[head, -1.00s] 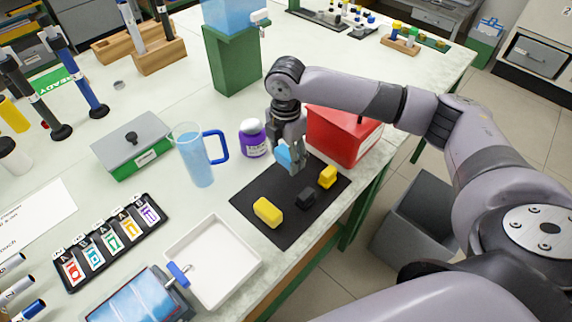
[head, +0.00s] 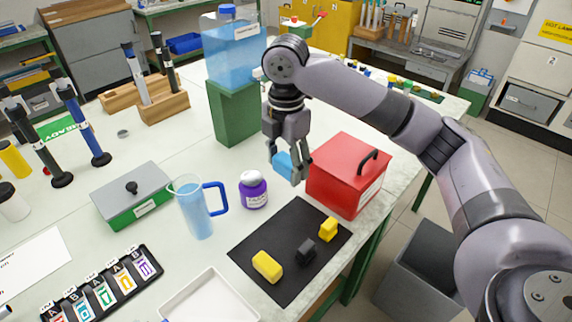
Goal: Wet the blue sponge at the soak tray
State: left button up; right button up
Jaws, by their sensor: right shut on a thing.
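My right gripper (head: 288,168) is shut on the blue sponge (head: 284,164). It holds the sponge in the air above the table, left of the red box and beyond the black mat (head: 258,239). The fingers cover part of the sponge. A shallow white tray (head: 212,299) is at the bottom edge, partly cut off; I cannot tell whether it is the soak tray or whether it holds water. My left gripper is not in view.
A yellow block (head: 267,266), a black block (head: 305,252) and a smaller yellow block (head: 328,229) lie on the mat. A blue-handled pitcher (head: 194,208), a purple jar (head: 253,190), a red box (head: 347,176) and a water tank on a green stand (head: 233,115) stand nearby.

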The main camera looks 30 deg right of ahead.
jog(key=o, duration=0.4)
jog(key=shift+c, duration=0.2)
jog(key=c, duration=0.5)
jog(key=shift+o, duration=0.2)
